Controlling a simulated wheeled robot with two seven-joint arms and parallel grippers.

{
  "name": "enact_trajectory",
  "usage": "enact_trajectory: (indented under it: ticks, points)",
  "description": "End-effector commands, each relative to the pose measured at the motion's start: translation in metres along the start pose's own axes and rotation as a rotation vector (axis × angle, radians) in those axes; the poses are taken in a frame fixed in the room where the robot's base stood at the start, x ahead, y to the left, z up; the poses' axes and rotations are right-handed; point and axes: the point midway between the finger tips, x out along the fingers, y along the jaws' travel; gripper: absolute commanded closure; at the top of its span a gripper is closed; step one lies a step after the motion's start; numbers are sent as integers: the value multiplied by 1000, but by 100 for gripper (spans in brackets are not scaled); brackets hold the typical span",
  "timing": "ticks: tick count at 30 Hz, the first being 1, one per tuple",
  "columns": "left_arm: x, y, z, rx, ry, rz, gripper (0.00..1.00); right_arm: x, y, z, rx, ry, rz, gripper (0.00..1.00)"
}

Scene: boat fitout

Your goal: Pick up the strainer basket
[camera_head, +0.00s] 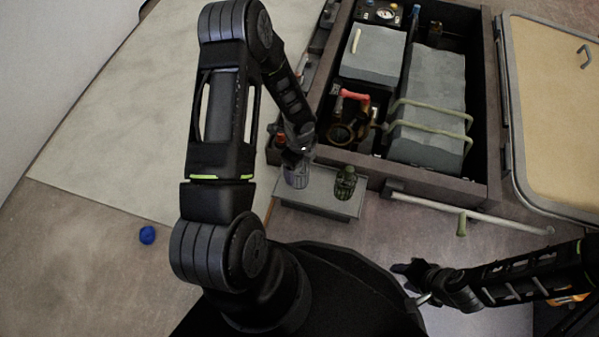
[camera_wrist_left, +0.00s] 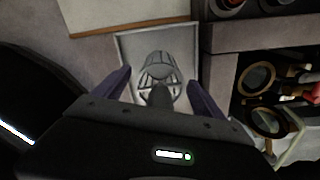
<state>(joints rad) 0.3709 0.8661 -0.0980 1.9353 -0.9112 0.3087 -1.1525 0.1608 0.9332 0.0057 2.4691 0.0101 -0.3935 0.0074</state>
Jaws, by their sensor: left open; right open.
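The strainer basket (camera_head: 297,177), a small grey ribbed cylinder, stands on a grey tray (camera_head: 318,208) in front of the open hatch. My left gripper (camera_head: 298,157) is over it, hiding its top in the head view. In the left wrist view the basket (camera_wrist_left: 157,68) shows between my open left fingers (camera_wrist_left: 158,83), with a dark bar partly covering it. I cannot tell whether the fingers touch it. My right gripper (camera_head: 413,282) is open and empty at the lower right, away from the tray.
A dark green bottle-like item (camera_head: 345,183) stands on the tray to the right of the basket. Behind is an open compartment (camera_head: 430,185) with grey boxes, pipes and a red-handled fitting (camera_head: 352,95). A pale rail (camera_head: 480,215) runs along its front. A blue ball (camera_head: 147,235) lies on the floor.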

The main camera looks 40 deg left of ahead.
Motion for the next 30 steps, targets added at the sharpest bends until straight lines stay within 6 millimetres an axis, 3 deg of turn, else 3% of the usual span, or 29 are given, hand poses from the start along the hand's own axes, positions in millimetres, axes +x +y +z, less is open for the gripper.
enact_trajectory:
  ticks: [4,27,30]
  points:
    - [0,0,0,0,0,0,19,0,0,0,0,0,0,57]
    - [0,0,0,0,0,0,82,0,0,0,0,0,0,57]
    - [0,0,0,0,0,0,86,0,0,0,0,0,0,57]
